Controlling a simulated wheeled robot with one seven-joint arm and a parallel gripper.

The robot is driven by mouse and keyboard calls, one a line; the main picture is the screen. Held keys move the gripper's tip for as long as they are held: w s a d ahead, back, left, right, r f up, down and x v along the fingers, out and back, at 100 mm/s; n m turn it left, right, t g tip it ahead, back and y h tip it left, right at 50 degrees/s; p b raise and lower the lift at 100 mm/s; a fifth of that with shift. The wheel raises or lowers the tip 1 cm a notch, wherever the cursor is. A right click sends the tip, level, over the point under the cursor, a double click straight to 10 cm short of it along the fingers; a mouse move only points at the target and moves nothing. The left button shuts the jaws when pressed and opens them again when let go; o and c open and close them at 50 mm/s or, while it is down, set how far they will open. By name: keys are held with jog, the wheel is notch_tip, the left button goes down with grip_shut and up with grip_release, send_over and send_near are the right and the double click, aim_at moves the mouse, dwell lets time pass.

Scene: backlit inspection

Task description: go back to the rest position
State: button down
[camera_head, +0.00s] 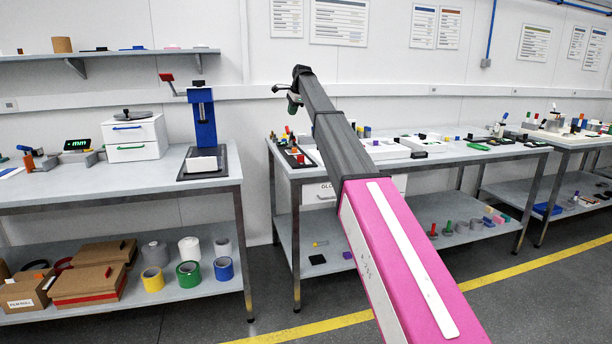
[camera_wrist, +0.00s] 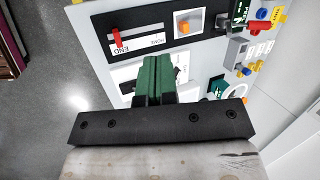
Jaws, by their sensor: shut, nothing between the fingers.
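My gripper (camera_head: 292,104) is at the far end of my outstretched arm in the head view, small and dark, in front of the wall and above the left end of the middle bench. In the wrist view its two green fingers (camera_wrist: 153,78) are together, with nothing between them. Beyond the fingers lies a pale board with a black panel (camera_wrist: 150,27) that has a red piece (camera_wrist: 117,36) beside the word END. The fingers hide part of the board. In the head view I cannot make out the fingers clearly.
The middle bench (camera_head: 470,153) holds several small parts and trays. The left bench (camera_head: 100,186) carries a white drawer unit (camera_head: 134,140) and a blue press (camera_head: 203,118). An orange piece (camera_wrist: 184,54) sits on the board. Grey floor (camera_wrist: 60,80) shows at left in the wrist view.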

jog(key=s+d+f+n+h, duration=0.15)
jog(key=s+d+f, duration=0.35)
jog(key=s+f, duration=0.55)
jog(key=s+d+f+n+g, duration=0.1)
jog(key=s+d+f+n, duration=0.35)
jog(key=f, duration=0.95)
jog(key=s+d+f, duration=0.6)
jog(key=s+f, duration=0.5)
jog(key=f, duration=0.2)
jog(key=s+d+f+n, duration=0.2)
jog(key=s+f, duration=0.3)
jog(key=s, duration=0.6)
jog(key=s+d+f+n+g+h, duration=0.1)
jog(key=s+d+f+n, duration=0.2)
jog(key=s+f, duration=0.3)
jog(key=s+d+f+n+g, duration=0.1)
jog(key=s+d+f, duration=0.3)
jog(key=s, duration=1.1)
notch_tip(320, 180, down, 2)
jog(key=shift+s+d+f+n+h, duration=0.25)
jog(key=shift+s+d+n+h, duration=0.1)
jog(key=shift+n, duration=0.35)
